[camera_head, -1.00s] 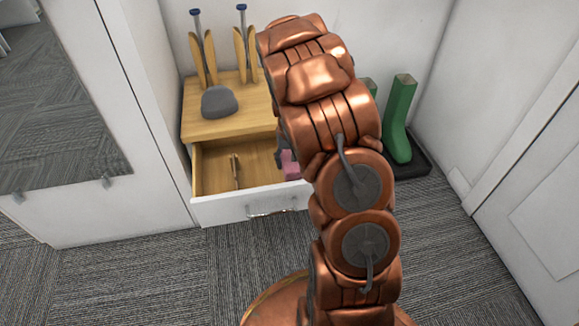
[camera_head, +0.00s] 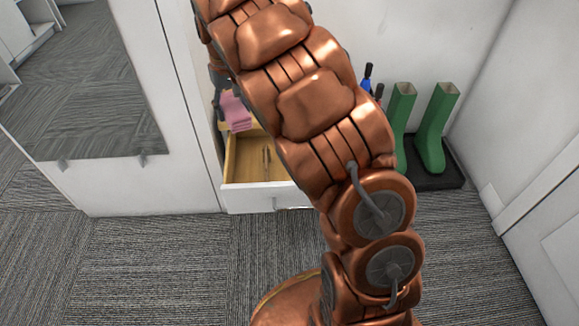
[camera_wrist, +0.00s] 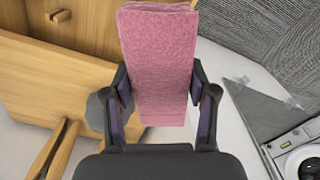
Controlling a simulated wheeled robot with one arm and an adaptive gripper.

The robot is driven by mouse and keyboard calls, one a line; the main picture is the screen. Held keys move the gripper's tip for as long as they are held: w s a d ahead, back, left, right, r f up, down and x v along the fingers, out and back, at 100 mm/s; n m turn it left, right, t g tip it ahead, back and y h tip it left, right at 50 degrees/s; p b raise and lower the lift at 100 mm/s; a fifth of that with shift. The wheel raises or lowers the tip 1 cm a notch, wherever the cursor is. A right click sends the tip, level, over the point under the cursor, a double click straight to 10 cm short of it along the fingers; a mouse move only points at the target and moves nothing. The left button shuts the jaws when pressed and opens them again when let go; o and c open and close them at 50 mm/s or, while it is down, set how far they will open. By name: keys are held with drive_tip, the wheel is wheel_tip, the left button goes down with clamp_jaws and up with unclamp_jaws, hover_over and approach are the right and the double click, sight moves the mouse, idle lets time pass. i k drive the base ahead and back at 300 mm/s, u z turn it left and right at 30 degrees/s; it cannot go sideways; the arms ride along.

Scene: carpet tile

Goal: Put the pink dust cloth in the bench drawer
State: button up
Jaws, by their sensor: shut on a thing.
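The pink dust cloth (camera_head: 235,112) is a folded block, held up near the back left of the bench, above drawer height. It fills the upper middle of the wrist view (camera_wrist: 160,60). My gripper (camera_wrist: 162,98) is shut on the cloth, with a dark finger on each side. The bench drawer (camera_head: 245,160) is pulled open, with a wooden inside and a white front. A small wooden item (camera_head: 267,160) lies in it. The bench top (camera_wrist: 50,85) shows in the wrist view.
Green boots (camera_head: 436,130) stand on a dark tray (camera_head: 425,181) at the right. A grey object (camera_wrist: 96,112) and a wooden shoe tree (camera_wrist: 62,150) are on the bench. A mirrored white door (camera_head: 90,80) stands left. Carpet before the drawer is clear.

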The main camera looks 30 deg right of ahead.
sight(291, 179)
drive_tip(key=u, duration=1.5)
drive_tip(key=k, duration=0.35)
drive_tip(key=z, duration=0.45)
